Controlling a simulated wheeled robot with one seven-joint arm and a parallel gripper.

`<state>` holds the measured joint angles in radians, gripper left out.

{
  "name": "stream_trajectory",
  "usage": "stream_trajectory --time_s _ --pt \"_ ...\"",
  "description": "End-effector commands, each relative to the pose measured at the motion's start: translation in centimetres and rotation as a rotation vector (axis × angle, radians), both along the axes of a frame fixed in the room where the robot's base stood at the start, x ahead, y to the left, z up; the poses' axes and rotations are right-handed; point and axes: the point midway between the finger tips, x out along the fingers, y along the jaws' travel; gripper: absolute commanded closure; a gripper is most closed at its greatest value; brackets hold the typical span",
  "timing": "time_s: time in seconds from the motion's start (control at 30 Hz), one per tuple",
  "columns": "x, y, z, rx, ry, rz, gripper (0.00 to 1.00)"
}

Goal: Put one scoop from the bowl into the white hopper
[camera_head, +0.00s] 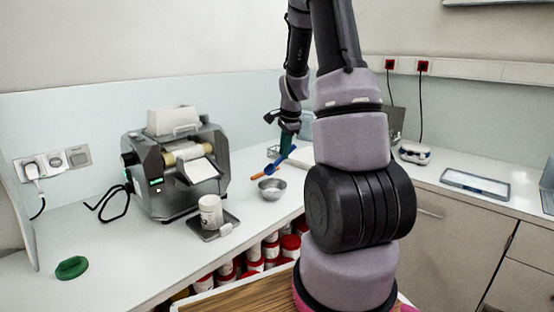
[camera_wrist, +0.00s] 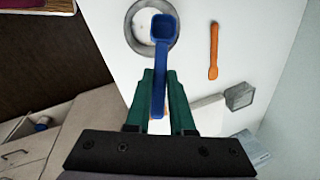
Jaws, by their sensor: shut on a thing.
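The blue scoop (camera_wrist: 159,70) is held in my gripper (camera_wrist: 160,95), shut on its handle between green fingers. In the head view my gripper (camera_head: 286,142) is above the counter, with the scoop (camera_head: 281,161) slanting down to the left. In the wrist view the scoop's cup overlaps the round metal bowl (camera_wrist: 174,45), whose inside looks pale. Its height above the bowl is hard to tell. I see no load in the cup. The bowl (camera_head: 272,194) stands on the counter. The white hopper (camera_head: 173,120) tops the grey mill (camera_head: 150,185), left of the bowl.
An orange spatula (camera_wrist: 213,50) lies beside the bowl. A white jar (camera_head: 210,212) stands on a dark tray (camera_head: 226,231) before the mill. A green lid (camera_head: 71,268) lies front left. Red-lidded jars (camera_head: 271,247) stand below the counter edge. Counter between bowl and mill looks mostly clear.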

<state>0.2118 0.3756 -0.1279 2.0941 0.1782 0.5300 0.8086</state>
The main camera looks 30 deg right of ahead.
Motion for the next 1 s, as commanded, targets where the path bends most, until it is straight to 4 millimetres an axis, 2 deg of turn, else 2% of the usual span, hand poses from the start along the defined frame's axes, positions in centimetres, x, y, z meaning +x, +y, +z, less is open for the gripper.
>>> stream_trajectory --time_s 0.1,0.27,1.0 --pt "0.2 -0.7 0.5 -0.029 -0.010 0.035 1.00" --pt "0.3 -0.7 -0.1 -0.035 -0.009 0.045 1.00" --pt "0.2 -0.7 -6.0 -0.032 -0.008 0.042 1.00"
